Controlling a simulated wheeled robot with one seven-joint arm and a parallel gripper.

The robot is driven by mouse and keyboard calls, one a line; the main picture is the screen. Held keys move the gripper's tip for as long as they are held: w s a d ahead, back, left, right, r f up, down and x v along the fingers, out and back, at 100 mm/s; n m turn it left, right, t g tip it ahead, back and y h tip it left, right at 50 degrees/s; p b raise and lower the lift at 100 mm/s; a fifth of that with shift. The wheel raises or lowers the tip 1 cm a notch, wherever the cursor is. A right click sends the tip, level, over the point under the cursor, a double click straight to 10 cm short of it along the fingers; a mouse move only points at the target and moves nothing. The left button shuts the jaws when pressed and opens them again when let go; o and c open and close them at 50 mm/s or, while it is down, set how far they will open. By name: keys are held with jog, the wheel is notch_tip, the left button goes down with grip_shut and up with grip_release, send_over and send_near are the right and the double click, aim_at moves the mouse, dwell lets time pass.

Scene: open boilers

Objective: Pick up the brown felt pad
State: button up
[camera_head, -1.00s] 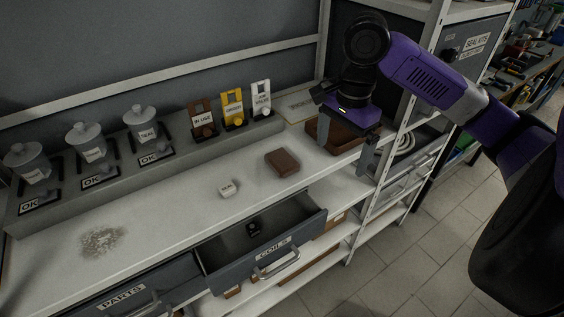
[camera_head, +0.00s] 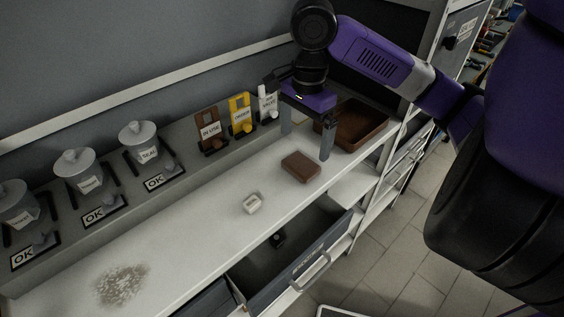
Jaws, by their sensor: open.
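The brown felt pad (camera_head: 301,167) is a small brown block lying flat on the white bench top (camera_head: 200,228), right of the middle of the view. My gripper (camera_head: 306,146) points down with its two grey fingers apart and nothing between them. In the picture its fingers are just above and behind the pad, the right finger close to the pad's upper right corner. I cannot tell how high the fingertips are above the bench. The pad is in full view.
A brown tray (camera_head: 375,128) stands right of my gripper. Behind stand brown, yellow (camera_head: 240,116) and white tags and several grey-lidded pots (camera_head: 139,142). An open drawer (camera_head: 290,262) juts out below the bench front. Grey powder (camera_head: 122,286) lies front left.

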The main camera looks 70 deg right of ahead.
aim_at(301, 163)
jog(key=shift+w+f, duration=0.15)
jog(key=shift+f, duration=0.1)
jog(key=shift+d+f+p, duration=0.1)
jog(key=shift+f+p, duration=0.25)
jog(key=shift+f, duration=3.3)
jog(key=c, duration=1.3)
jog(key=shift+r, duration=0.1)
notch_tip(301, 163, up, 20)
